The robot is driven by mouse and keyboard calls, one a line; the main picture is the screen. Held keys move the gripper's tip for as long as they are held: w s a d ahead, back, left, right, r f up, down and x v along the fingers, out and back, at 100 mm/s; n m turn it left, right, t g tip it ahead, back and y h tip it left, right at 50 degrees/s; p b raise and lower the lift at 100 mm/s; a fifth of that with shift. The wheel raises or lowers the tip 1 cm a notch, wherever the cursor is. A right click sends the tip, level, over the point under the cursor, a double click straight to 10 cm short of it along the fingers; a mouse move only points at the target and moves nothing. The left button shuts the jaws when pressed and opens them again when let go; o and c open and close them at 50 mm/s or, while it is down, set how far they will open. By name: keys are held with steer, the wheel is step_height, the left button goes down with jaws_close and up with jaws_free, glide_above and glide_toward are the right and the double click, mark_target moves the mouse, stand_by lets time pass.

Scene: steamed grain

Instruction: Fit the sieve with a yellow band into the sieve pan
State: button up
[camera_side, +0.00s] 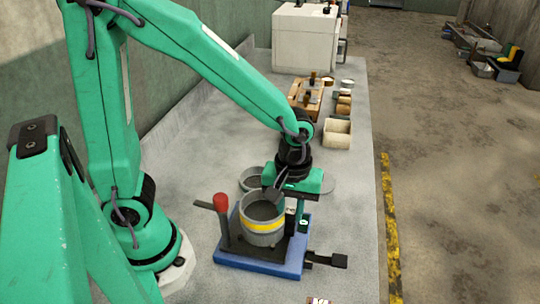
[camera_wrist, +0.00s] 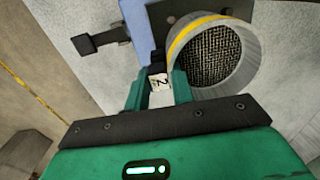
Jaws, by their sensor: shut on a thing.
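The sieve with a yellow band (camera_side: 263,218) is a grey round drum with dark mesh inside; it is over the blue base (camera_side: 262,263) in the side view. In the wrist view the sieve (camera_wrist: 212,55) is at the upper right, with the mesh showing. My gripper (camera_side: 290,208) is at its right side. In the wrist view my gripper (camera_wrist: 160,92) is shut on the sieve's pale tab, marked 2 (camera_wrist: 158,80). I cannot make out the sieve pan under the sieve, nor tell whether the sieve touches what is below.
A red-knobbed lever (camera_side: 221,203) stands at the base's left, and a black arm (camera_side: 326,260) juts out right. A grey round dish (camera_side: 250,178) is behind.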

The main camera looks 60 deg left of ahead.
steer(key=shift+f, duration=0.6)
stand_by(0.4)
steer(key=o, duration=1.5)
steer(key=shift+r, duration=0.2)
steer(key=shift+r, duration=3.3)
steer(key=shift+s+a+r, duration=0.1)
steer(key=shift+a+r, duration=0.3)
steer(key=s+a+r+m+t, duration=0.2)
steer(key=a+m, duration=0.1)
steer(key=s+a+r+m+t, duration=0.1)
steer(key=s+a+r+m, duration=0.1)
steer(key=a+r+m, duration=0.1)
steer(key=s+a+r+m+t, duration=0.2)
steer(key=a+r+m, duration=0.1)
steer(key=shift+a+t, duration=0.3)
steer(key=shift+a, duration=0.05)
